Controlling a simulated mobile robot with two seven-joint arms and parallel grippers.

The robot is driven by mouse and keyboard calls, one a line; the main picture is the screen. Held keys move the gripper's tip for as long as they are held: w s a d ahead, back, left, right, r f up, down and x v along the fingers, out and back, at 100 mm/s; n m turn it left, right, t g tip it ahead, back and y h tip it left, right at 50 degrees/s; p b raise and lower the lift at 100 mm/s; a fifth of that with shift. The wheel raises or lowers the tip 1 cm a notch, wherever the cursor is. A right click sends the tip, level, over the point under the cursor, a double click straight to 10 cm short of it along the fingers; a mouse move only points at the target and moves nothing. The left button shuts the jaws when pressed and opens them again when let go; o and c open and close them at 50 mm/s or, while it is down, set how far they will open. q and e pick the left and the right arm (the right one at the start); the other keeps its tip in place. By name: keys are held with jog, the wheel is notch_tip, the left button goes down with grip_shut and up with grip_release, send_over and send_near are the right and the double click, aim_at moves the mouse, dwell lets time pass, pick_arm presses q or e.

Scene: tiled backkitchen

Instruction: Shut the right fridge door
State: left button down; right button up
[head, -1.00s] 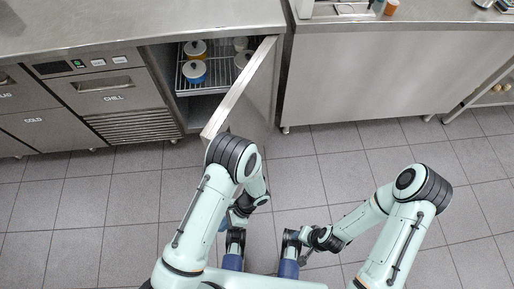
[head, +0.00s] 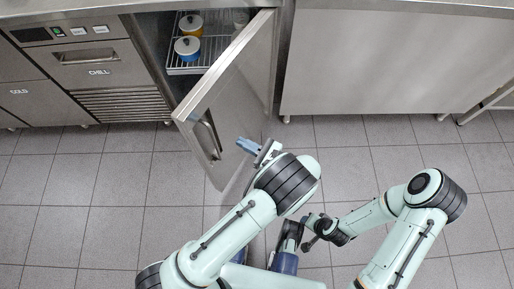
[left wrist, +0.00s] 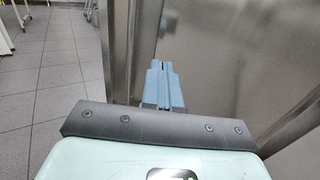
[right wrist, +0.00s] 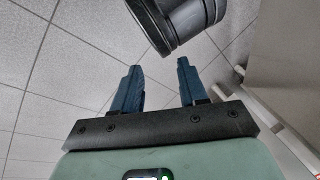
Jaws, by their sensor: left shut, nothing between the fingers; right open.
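The right fridge door (head: 235,100) is a steel door standing well open, its hinge side at the right of the opening and its free edge swung out toward me. Its handle (head: 207,137) is on the outer face, near the free edge. My left gripper (head: 248,146) is shut and empty, just right of the door on its outer-face side. In the left wrist view its blue fingers (left wrist: 161,84) are together in front of a steel surface; I cannot tell whether they touch it. My right gripper (right wrist: 159,79) is open and empty over the floor, away from the door.
Inside the fridge, a blue-and-white pot (head: 187,47) and a yellow pot (head: 191,24) stand on a wire shelf (head: 178,66). A drawer unit (head: 90,65) is at left, a steel cabinet (head: 385,65) at right. The tiled floor (head: 100,210) is clear.

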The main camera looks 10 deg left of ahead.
aim_at(218, 130)
pick_arm(q)
jog(key=x, duration=0.7)
jog(key=shift+a+b, duration=0.1)
jog(key=shift+b, duration=0.3)
pick_arm(e)
jog(key=shift+w+d+f+t, duration=0.3)
jog(key=shift+w+d+f, duration=0.2)
jog(key=shift+w, duration=0.25)
jog(key=shift+a, duration=0.1)
